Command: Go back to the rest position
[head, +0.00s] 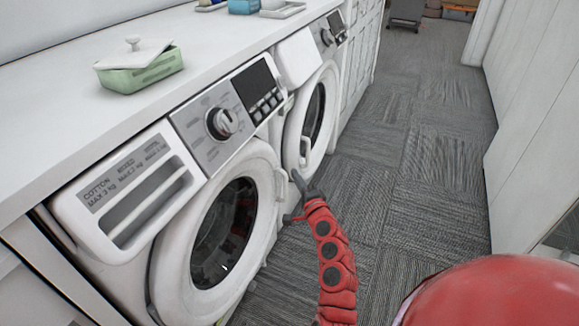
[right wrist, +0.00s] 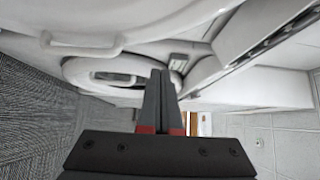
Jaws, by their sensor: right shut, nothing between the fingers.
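My right gripper (head: 298,186) is in front of the two washing machines, near the edge of the nearer machine's round door. In the right wrist view the same gripper (right wrist: 160,82) has its two fingers together with nothing between them. The nearer washing machine (head: 190,225) has its door closed. The second washing machine (head: 310,95) stands just beyond it, also with its door closed. I cannot tell from the head view whether the gripper touches a machine. My left gripper is not in view.
A white counter (head: 60,100) runs above the machines, with a green lidded dish (head: 140,72) and a tray (head: 283,10) on it. Grey carpet (head: 400,170) lies clear to the right, bounded by white cabinets (head: 530,110). A dark object (head: 406,12) stands far back.

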